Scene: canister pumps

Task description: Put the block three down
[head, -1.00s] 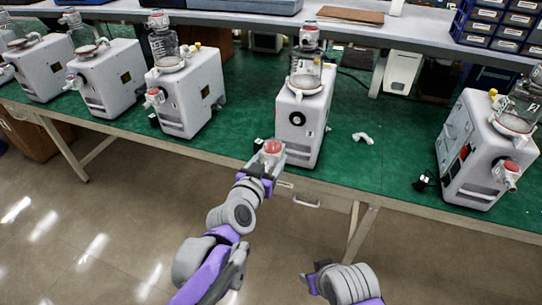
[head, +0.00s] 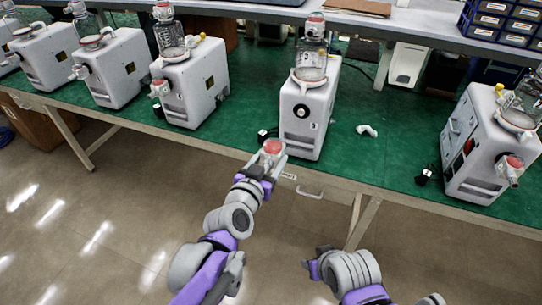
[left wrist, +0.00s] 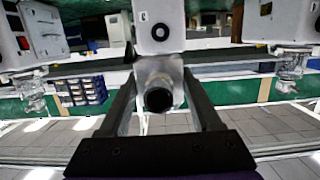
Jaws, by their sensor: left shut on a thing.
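A small pale block (head: 272,148) with a red round top is held in my left gripper (head: 267,162), just off the front edge of the bench. In the left wrist view the block (left wrist: 158,88) sits between the two dark fingers, with a dark round opening facing the camera. The white canister pump marked 3 (head: 309,112) stands on the green bench top behind the block, apart from it. It has a dark round port on its front and a glass jar on top. My right gripper (head: 314,268) is low in the head view, and its fingers do not show clearly.
A small white fitting (head: 367,130) lies right of pump 3. Green bench top (head: 385,165) is clear around it.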

